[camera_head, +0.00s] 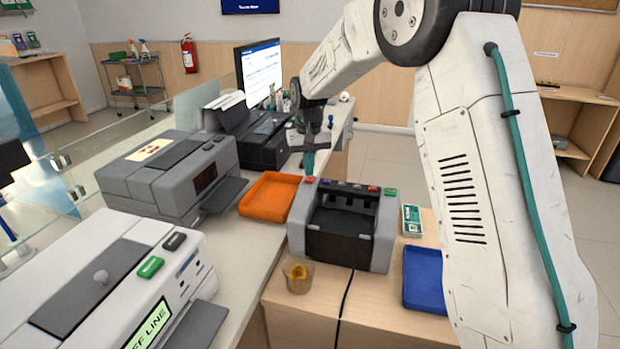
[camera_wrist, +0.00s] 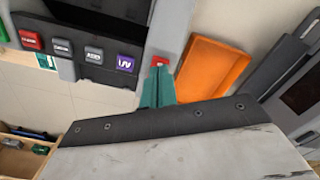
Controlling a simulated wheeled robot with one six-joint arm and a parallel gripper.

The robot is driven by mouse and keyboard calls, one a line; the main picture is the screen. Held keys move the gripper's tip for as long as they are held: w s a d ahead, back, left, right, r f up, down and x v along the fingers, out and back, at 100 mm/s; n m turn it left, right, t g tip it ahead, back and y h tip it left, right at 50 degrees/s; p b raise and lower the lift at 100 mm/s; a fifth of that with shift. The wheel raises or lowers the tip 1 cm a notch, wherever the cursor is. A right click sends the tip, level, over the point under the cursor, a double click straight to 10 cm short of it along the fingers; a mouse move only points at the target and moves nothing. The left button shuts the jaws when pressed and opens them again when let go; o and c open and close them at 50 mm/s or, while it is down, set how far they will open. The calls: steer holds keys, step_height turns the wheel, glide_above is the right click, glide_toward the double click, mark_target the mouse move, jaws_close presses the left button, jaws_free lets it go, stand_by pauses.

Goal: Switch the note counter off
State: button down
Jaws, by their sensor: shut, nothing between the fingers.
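The note counter (camera_head: 380,240) is a grey machine with a dark hopper, on the wooden counter in the middle of the head view. A row of buttons runs along its top. A red button (camera_head: 309,179) sits alone at its left end; the wrist view shows this red button (camera_wrist: 159,60) too. A purple "UV" button (camera_wrist: 126,62), grey buttons (camera_wrist: 93,54) and another red button (camera_wrist: 30,39) are beside it. My gripper (camera_head: 308,172) is shut and empty, its teal fingers pointing down at the lone red button. The fingertips (camera_wrist: 158,70) partly overlap it; I cannot tell whether they touch.
An orange tray (camera_head: 246,206) lies left of the note counter. A grey machine (camera_head: 150,188) and a white machine reading "OFF LINE" (camera_head: 60,250) stand further left. A cup (camera_head: 299,285) is in front; a blue tray (camera_head: 424,300) and a green-white bundle (camera_head: 411,219) are right.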

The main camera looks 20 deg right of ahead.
mark_target(310, 180)
steer(key=shift+f, duration=0.95)
stand_by(0.6)
steer(key=shift+r, duration=3.5)
steer(key=shift+s+f, duration=0.25)
steer(key=shift+s, duration=0.05)
steer(key=s+d+r, duration=0.1)
steer(key=s+r, duration=0.1)
steer(key=s, duration=1.2)
steer(key=s+d+r, duration=0.1)
steer(key=s+r, duration=0.1)
steer(key=s, duration=1.3)
steer(key=s+d+r+t, duration=0.1)
steer(key=s+r, duration=0.1)
steer(key=s, duration=1.3)
steer(key=shift+s+r+n, duration=0.2)
steer(key=shift+r+n, duration=0.05)
steer(key=shift+n, duration=0.15)
